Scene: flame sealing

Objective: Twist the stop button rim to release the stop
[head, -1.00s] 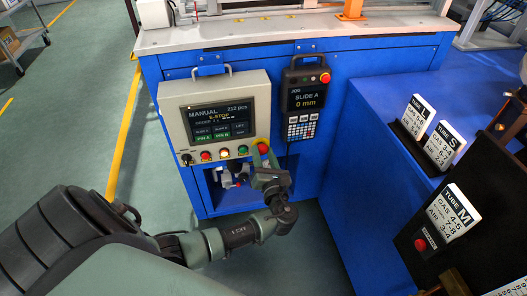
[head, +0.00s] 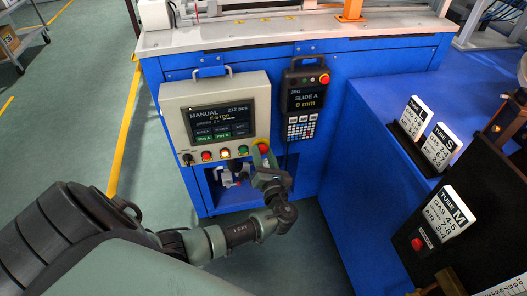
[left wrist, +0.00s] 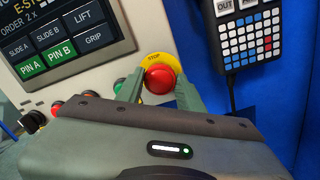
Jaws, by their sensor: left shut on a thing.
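The red stop button (left wrist: 159,79) sits on a yellow STOP plate at the lower right of the control panel. In the head view the stop button (head: 263,148) shows just above my left gripper (head: 262,160). In the left wrist view the two green fingers of my left gripper (left wrist: 159,88) stand on either side of the button, shut on its rim. The panel screen (head: 220,122) reads MANUAL and E-STOP. My right gripper is not in view.
A row of buttons and lamps (head: 225,153) lies left of the stop button. A jog pendant (head: 305,90) with its own red button hangs to the right. Tube label cards (head: 440,145) stand on the blue surface at right.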

